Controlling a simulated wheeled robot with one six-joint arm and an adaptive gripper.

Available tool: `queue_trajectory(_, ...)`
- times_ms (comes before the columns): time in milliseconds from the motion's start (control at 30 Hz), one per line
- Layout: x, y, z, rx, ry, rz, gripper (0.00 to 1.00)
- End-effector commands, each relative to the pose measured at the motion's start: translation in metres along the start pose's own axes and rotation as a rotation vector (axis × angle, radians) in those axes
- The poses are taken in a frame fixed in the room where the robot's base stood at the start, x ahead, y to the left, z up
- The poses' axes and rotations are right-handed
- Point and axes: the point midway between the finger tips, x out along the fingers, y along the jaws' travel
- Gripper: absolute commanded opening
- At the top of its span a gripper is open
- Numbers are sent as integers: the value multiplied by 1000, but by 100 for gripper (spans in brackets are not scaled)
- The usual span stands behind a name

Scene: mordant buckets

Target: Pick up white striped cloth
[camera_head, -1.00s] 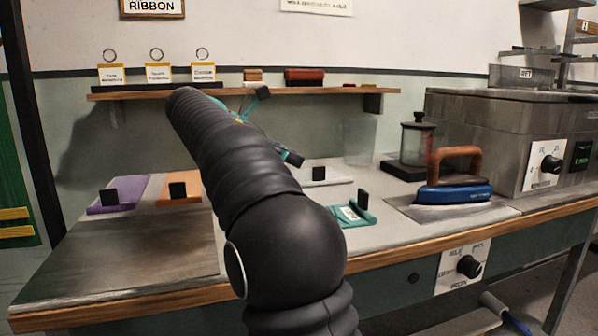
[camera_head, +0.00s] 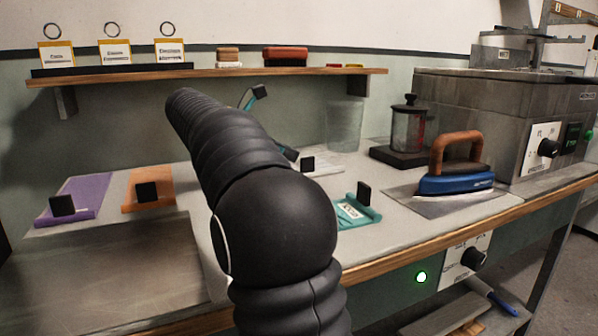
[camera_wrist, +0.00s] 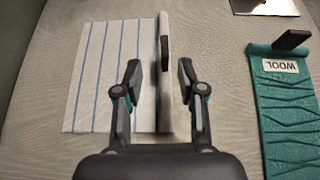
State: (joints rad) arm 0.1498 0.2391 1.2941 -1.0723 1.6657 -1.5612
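The white striped cloth (camera_wrist: 98,75), with thin blue stripes, lies flat on the table in the wrist view. A pale bar with an upright black tab (camera_wrist: 165,53) runs along its right edge. My gripper (camera_wrist: 159,72) is open and empty, with one finger on each side of the bar and tab. I cannot tell its height above the cloth. In the head view part of the white cloth (camera_head: 324,184) and its black tab show beyond my arm, which hides the rest.
A teal cloth labelled WOOL (camera_wrist: 287,105) lies to the right of the white cloth. Purple (camera_head: 80,197) and orange (camera_head: 150,182) cloths lie at left. A blue iron (camera_head: 455,184), a glass jar (camera_head: 409,130) and a clear beaker (camera_head: 345,126) stand on the table. A shelf (camera_head: 215,76) spans the wall.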

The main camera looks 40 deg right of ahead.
Motion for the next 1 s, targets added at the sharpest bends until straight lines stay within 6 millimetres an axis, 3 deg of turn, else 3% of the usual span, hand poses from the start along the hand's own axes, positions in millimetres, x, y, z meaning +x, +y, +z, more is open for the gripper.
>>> queue_trajectory(167, 11, -2, -1, -1, 0, -2, 40)
queue_trajectory(467, 49, -6, -3, -1, 0, -1, 40)
queue_trajectory(767, 54, -6, -2, -1, 0, 2, 40)
queue_trajectory(933, 54, -6, -2, -1, 0, 2, 2)
queue_trajectory(1000, 54, -6, -2, -1, 0, 2, 0)
